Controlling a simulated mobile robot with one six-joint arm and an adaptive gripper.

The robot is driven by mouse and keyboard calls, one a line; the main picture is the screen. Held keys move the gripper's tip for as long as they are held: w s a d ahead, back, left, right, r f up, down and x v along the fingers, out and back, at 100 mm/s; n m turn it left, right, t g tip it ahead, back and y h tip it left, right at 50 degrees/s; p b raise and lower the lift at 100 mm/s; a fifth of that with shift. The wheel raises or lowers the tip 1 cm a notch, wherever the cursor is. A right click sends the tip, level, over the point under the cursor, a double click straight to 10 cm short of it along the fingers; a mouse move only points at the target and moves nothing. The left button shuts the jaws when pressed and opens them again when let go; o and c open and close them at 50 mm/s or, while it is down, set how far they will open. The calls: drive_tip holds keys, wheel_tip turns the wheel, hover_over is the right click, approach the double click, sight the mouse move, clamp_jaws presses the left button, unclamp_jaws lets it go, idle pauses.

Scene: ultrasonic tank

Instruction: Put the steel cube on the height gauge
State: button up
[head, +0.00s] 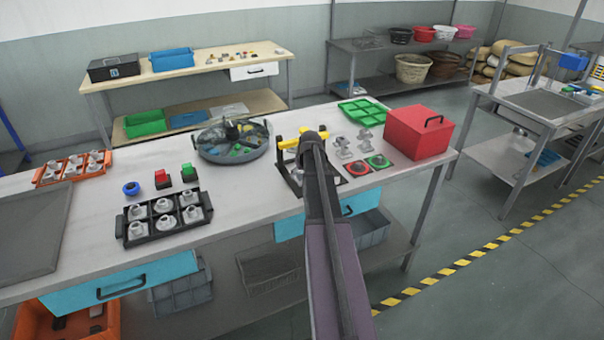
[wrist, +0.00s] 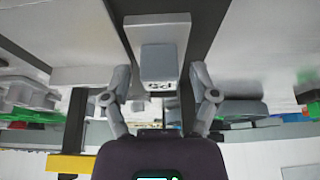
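In the wrist view my gripper (wrist: 159,75) is open. Its two grey fingers stand on either side of a small grey block (wrist: 158,62) with dark marks on one face, with a visible gap on both sides. The block is up against a paler grey piece (wrist: 157,28). I cannot tell for sure whether the block is the steel cube. In the head view my arm hides the fingertips and what is at them. A yellow and black stand (head: 288,143) is beside the arm's end; it may be the height gauge, but I cannot tell.
A round grey tub (head: 233,150) stands left of the yellow stand. A black tray (head: 165,213) of metal parts is nearer the front. A red box (head: 418,133), a green tray (head: 363,111) and small metal parts (head: 343,148) are to the right. The bench middle is partly clear.

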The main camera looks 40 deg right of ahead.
drive_tip(key=shift+r, duration=0.2)
drive_tip(key=p+v, duration=1.1)
drive_tip(key=v, duration=0.1)
idle(0.7)
drive_tip(key=shift+a+f, duration=0.1)
drive_tip(key=shift+a, duration=0.05)
idle(0.7)
drive_tip(key=s+a+n+g, duration=0.1)
drive_tip(key=s+a, duration=0.5)
drive_tip(key=a, duration=1.4)
drive_tip(key=s+a+f+n+g+y, duration=0.1)
drive_tip(key=s+a+g, duration=0.2)
drive_tip(key=a, duration=1.8)
drive_tip(key=s, duration=0.3)
drive_tip(key=shift+s+a+f+n, duration=0.2)
drive_tip(key=shift+a+n, duration=0.1)
drive_tip(key=shift+a, duration=0.05)
